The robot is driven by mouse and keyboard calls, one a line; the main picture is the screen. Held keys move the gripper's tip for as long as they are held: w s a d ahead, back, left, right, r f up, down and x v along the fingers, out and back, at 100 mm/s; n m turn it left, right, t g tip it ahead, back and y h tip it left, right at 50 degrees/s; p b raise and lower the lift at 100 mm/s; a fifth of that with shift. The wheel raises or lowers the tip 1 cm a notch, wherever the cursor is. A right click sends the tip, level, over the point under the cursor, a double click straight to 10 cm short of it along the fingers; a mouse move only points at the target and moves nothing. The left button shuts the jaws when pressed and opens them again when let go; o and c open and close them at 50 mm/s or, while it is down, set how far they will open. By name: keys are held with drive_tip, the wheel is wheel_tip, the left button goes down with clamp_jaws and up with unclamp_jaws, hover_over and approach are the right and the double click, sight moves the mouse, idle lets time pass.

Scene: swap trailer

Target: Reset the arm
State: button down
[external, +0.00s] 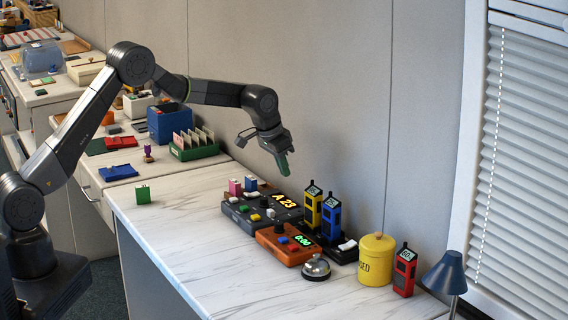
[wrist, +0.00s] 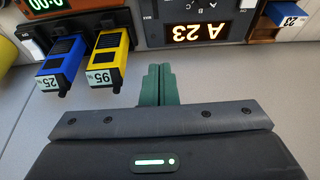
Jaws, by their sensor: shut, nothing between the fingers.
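My gripper (external: 284,165) hangs from my bent arm above the back of the marble counter, over the black console with the lit "A 23" display (external: 286,201). Its green fingers are shut with nothing between them. In the wrist view the fingers (wrist: 158,84) are pressed together, pointing towards the console (wrist: 205,32). The fingers look clear of the console and of the handheld devices nearby.
A yellow device (external: 312,207) and a blue device (external: 331,217) stand right of the console. An orange console (external: 286,246), a silver bell (external: 316,267), a yellow canister (external: 376,262), a red device (external: 404,272) and a blue lamp (external: 446,272) follow. The counter's left front (external: 180,235) is mostly clear.

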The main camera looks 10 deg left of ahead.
drive_tip(key=s+a+r+p, duration=0.7)
drive_tip(key=r+p, duration=0.1)
drive_tip(key=r, duration=0.1)
drive_tip(key=shift+s+a+p, duration=0.15)
drive_tip(key=shift+s+p, duration=0.15)
drive_tip(key=shift+s, duration=0.1)
drive_tip(key=shift+f, duration=0.1)
